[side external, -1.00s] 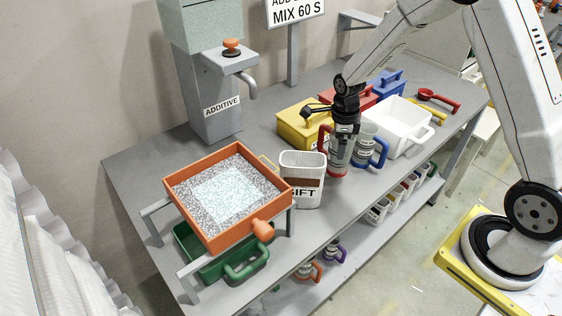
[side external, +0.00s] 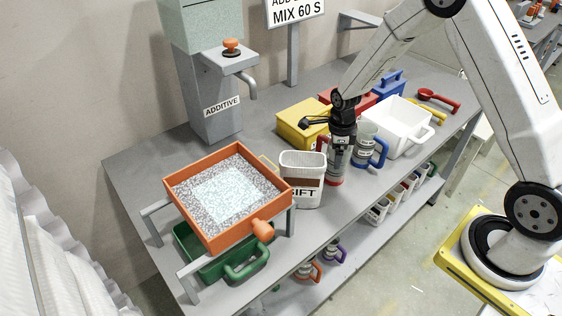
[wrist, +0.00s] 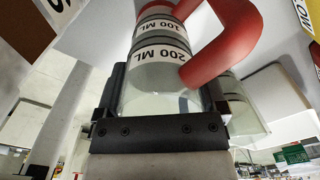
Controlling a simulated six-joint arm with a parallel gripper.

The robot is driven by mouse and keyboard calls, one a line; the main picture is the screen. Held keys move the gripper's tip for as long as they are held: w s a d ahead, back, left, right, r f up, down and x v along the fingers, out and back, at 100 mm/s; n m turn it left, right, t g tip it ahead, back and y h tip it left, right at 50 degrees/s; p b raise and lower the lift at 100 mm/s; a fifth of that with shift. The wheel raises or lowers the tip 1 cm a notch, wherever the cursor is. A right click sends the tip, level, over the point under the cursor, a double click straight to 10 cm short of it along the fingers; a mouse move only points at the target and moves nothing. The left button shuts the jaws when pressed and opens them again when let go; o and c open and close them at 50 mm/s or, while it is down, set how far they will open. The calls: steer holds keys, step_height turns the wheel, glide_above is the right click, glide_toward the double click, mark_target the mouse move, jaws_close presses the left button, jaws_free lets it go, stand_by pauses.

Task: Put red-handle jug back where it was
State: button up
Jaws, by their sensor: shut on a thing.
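The red-handle jug (side external: 335,171) is a clear measuring jug with a red base band. It is upright at the bench, between the white SIFT container and the blue-handle jug. I cannot tell whether its base touches the bench. My gripper (side external: 341,145) is above and around it, shut on its body. In the wrist view the jug (wrist: 160,78) sits between my two black fingers (wrist: 162,108), with its 200 ML and 100 ML bands showing and its red handle to the right.
The SIFT container (side external: 303,180) stands close on the left, the blue-handle jug (side external: 366,150) close on the right. A white tub (side external: 398,127), yellow box (side external: 300,124) and red box (side external: 352,101) are behind. An orange sieve tray (side external: 229,197) is at left.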

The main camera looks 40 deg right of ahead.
steer(key=o, duration=1.1)
steer(key=shift+r, duration=0.1)
steer(key=shift+r, duration=6.1)
steer(key=n, duration=0.1)
steer(key=s+a+n, duration=0.1)
steer(key=n, duration=0.1)
steer(key=shift+s+a+r, duration=0.15)
steer(key=shift+s, duration=0.15)
steer(key=shift+s+a+r+n+t, duration=0.1)
steer(key=shift+s+a+n+t, duration=0.7)
steer(key=shift+s+n, duration=2.3)
steer(key=shift+s+a+n+t, duration=0.1)
steer(key=shift+s+a+n, duration=1.2)
steer(key=shift+n, duration=3.6)
steer(key=shift+s+a+r+n+t, duration=0.1)
steer(key=shift+s+a+n+t, duration=0.3)
steer(key=shift+s+a+n, duration=1.75)
